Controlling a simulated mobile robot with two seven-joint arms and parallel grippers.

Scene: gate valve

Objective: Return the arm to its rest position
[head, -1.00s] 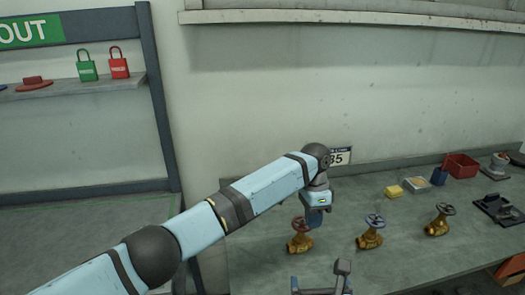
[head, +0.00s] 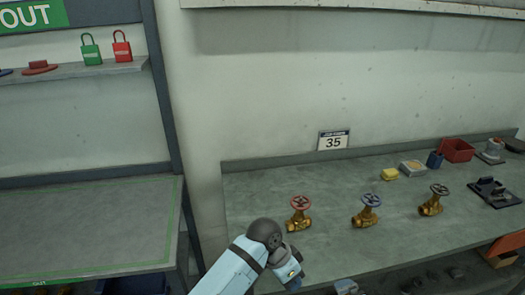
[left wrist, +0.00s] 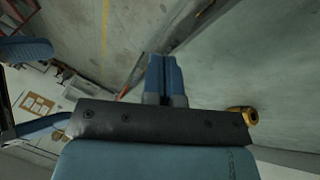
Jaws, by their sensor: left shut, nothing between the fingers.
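My left gripper (head: 291,284) is low in the head view, at the front edge of the workbench, below the valves and apart from them. In the left wrist view its two blue fingers (left wrist: 164,76) are together with nothing between them. Three brass gate valves stand on the workbench: one with a red handwheel (head: 299,213), one with a blue handwheel (head: 367,211) and one with a dark handwheel (head: 433,201). A bit of brass (left wrist: 245,116) shows beside the gripper body in the left wrist view. My right gripper is not in view.
The grey workbench (head: 330,200) is clear around the valves. A yellow sponge (head: 389,174), a blue cup (head: 435,159) and a red bin (head: 457,150) stand at its back right. A green-outlined table (head: 90,225) is at left, below a shelf with padlocks (head: 122,50).

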